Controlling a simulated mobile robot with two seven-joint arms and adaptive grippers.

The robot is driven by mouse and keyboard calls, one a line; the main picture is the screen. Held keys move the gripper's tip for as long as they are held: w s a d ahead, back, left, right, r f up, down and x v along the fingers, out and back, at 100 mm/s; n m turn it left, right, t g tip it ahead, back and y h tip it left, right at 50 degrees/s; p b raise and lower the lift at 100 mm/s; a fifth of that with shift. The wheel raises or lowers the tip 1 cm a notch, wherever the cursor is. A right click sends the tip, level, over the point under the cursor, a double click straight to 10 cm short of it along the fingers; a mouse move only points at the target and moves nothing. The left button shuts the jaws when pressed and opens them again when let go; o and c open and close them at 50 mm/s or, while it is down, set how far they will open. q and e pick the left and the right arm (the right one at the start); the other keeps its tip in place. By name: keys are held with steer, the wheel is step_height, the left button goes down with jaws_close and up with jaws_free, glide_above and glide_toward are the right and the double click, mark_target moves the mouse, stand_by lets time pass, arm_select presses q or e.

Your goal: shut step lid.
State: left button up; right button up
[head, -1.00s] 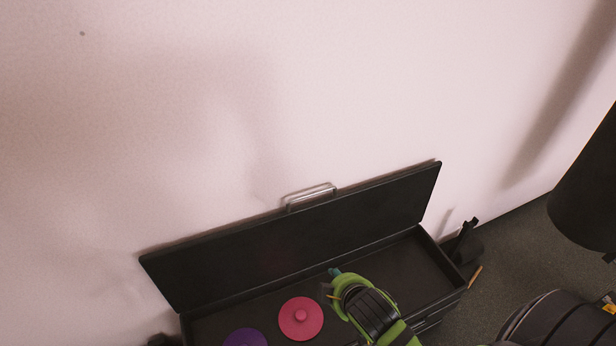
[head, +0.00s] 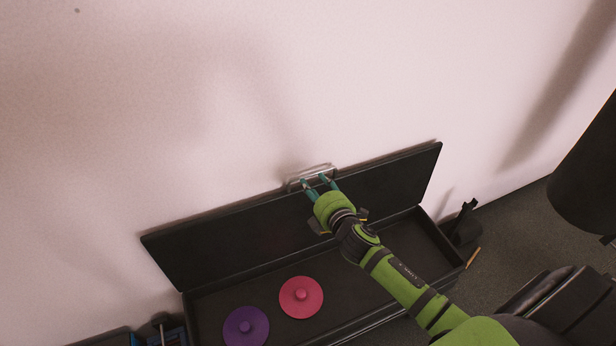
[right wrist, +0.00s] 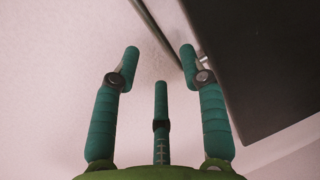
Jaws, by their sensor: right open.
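The step lid (head: 240,232) is a long black panel, raised and leaning back near the wall, with a metal handle (head: 303,176) on its top edge. My right gripper (head: 319,183) is open at the handle, with its teal fingers reaching over the lid's top edge. In the right wrist view the open fingers (right wrist: 160,65) show against the wall, and the dark lid (right wrist: 265,60) fills the upper right. Whether a finger touches the handle I cannot tell. My left gripper is not in view.
The open black box (head: 425,258) below the lid holds a pink disc (head: 301,297) and a purple disc (head: 246,328), each with a knob. A black object (head: 466,225) and a small orange stick (head: 473,258) lie on the floor at right. The wall is close behind the lid.

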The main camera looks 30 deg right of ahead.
mark_target(307, 176)
steer(key=x, duration=0.5)
steer(key=shift+w, duration=0.1)
jaws_close()
